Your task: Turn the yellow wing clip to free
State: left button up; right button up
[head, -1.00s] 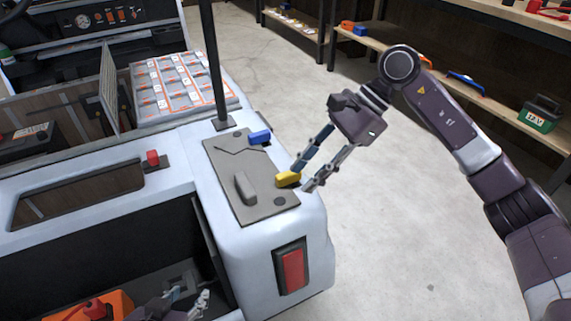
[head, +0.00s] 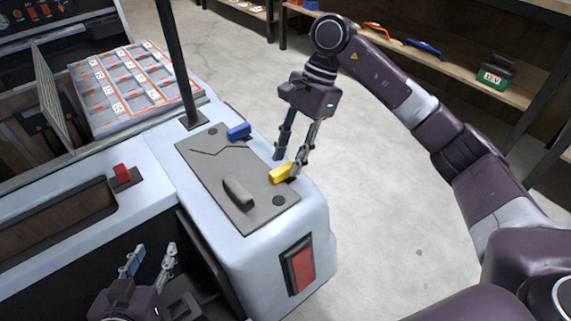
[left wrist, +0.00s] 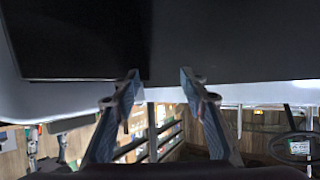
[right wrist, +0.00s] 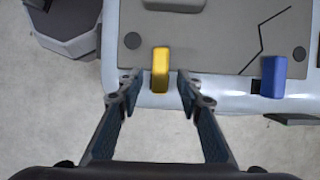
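The yellow wing clip (head: 281,173) sits at the outer edge of a grey plate (head: 222,175) on the white cart's corner. In the right wrist view the yellow clip (right wrist: 160,70) lies between the fingertips, with a gap on each side. My right gripper (head: 289,165) is open around it; it also shows open in the right wrist view (right wrist: 159,80). The blue wing clip (head: 239,131) lies farther along the same plate edge; it also shows in the right wrist view (right wrist: 272,77). My left gripper (head: 153,258) is open and empty, low by the cart's dark opening.
A grey handle (head: 238,192) stands on the plate near the clip. A dark post (head: 176,62) rises behind the plate. The floor to the right is clear.

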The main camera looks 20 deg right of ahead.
pick_arm(q)
jog(key=shift+w+d+r+t, duration=0.15)
jog(key=shift+w+r+t, duration=0.15)
jog(key=shift+r, duration=0.25)
jog(key=shift+w+d+r+t, duration=0.15)
jog(key=shift+w+r+t, duration=0.15)
jog(key=shift+r, duration=0.25)
pick_arm(e)
jog(key=shift+x, duration=1)
grip_shut()
